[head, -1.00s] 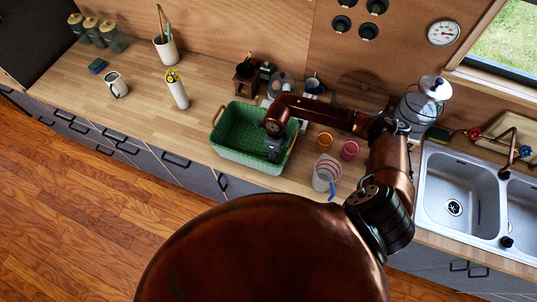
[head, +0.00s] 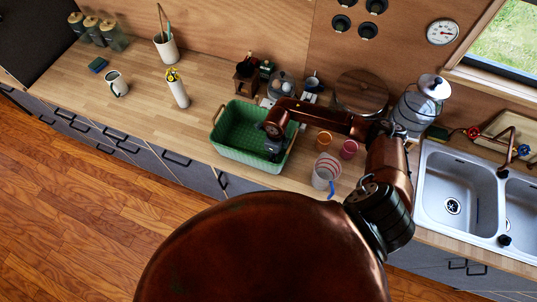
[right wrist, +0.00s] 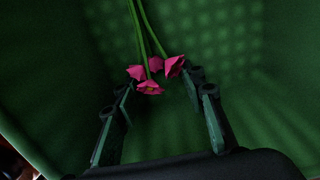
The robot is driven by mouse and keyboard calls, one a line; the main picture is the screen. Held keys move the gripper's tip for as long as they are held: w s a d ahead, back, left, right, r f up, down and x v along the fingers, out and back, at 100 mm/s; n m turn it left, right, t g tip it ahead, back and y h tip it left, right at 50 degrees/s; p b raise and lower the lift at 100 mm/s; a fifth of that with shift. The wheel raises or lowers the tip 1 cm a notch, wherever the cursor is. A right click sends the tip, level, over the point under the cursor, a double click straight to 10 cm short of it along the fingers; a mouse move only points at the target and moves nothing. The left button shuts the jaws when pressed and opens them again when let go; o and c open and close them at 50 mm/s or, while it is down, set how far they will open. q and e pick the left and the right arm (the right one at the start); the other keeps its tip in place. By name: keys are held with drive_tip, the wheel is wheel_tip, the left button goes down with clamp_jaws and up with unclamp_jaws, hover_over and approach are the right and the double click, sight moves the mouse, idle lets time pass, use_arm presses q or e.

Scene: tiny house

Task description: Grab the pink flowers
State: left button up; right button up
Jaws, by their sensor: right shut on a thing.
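The pink flowers (right wrist: 150,72) show in the right wrist view as several pink blooms on thin green stems, inside the green basket. In the head view I cannot make them out. My right gripper (right wrist: 162,98) is down in the basket with its fingers on either side of the blooms, shut on the flowers. In the head view the right gripper (head: 273,147) is low inside the basket at its right side. The green basket (head: 248,158) stands on the wooden counter. My left gripper is not in view.
An orange cup (head: 323,140), a pink cup (head: 348,149) and a striped clear pitcher (head: 323,177) stand right of the basket. A sink (head: 455,190) is further right. The counter left of the basket has free room around a white vase (head: 179,94).

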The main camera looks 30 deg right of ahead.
drive_tip(key=shift+c, duration=1)
